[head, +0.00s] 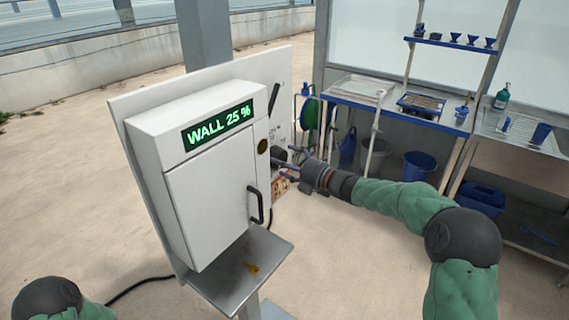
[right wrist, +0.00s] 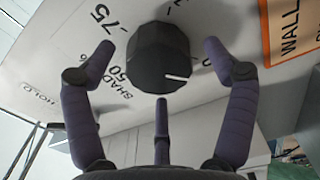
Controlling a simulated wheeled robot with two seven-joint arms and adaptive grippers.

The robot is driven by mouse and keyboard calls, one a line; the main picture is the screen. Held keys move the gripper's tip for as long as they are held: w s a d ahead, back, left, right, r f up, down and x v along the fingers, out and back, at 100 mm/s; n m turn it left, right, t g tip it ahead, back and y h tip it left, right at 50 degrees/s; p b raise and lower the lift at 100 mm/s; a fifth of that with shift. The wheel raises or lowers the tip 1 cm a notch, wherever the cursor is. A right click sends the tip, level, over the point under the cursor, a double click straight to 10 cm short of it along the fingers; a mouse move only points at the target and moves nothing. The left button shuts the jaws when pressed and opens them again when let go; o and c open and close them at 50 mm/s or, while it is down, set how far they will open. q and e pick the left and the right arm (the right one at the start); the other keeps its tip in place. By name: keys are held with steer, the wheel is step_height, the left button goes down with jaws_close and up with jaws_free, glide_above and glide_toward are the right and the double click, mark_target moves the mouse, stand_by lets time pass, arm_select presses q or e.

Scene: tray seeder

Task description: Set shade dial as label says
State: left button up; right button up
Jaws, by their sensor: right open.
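The shade dial is a black faceted knob (right wrist: 158,57) on a white panel, with a white pointer line toward the lower right in the right wrist view. Around it I read 75, 50, SHADE and HOLD; other marks are partly hidden. In the head view the dial (head: 279,154) is partly behind my right gripper (head: 290,160). In the wrist view this gripper (right wrist: 159,70) is open, its fingers spread around the knob with gaps. An orange-edged label (right wrist: 290,28) reads WALL; the rest is cut off. The cabinet display (head: 218,126) reads WALL 25 %. My left gripper is out of view.
The white cabinet (head: 205,195) has a black door handle (head: 255,204). A black lever (head: 274,98) sits above the dial. Benches and blue buckets (head: 418,166) stand at the right. The floor in front is open.

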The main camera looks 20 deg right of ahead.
steer(key=shift+w+a, duration=0.1)
steer(key=shift+c, duration=0.3)
steer(key=c, duration=1.1)
steer(key=shift+r+m+p, duration=0.15)
steer(key=shift+m+p, duration=0.65)
steer(key=shift+p, duration=0.3)
steer(key=m+p, duration=0.7)
steer(key=shift+p, duration=0.3)
steer(key=shift+m+p, duration=1.9)
steer(key=shift+m, duration=0.4)
steer(key=shift+f, duration=0.2)
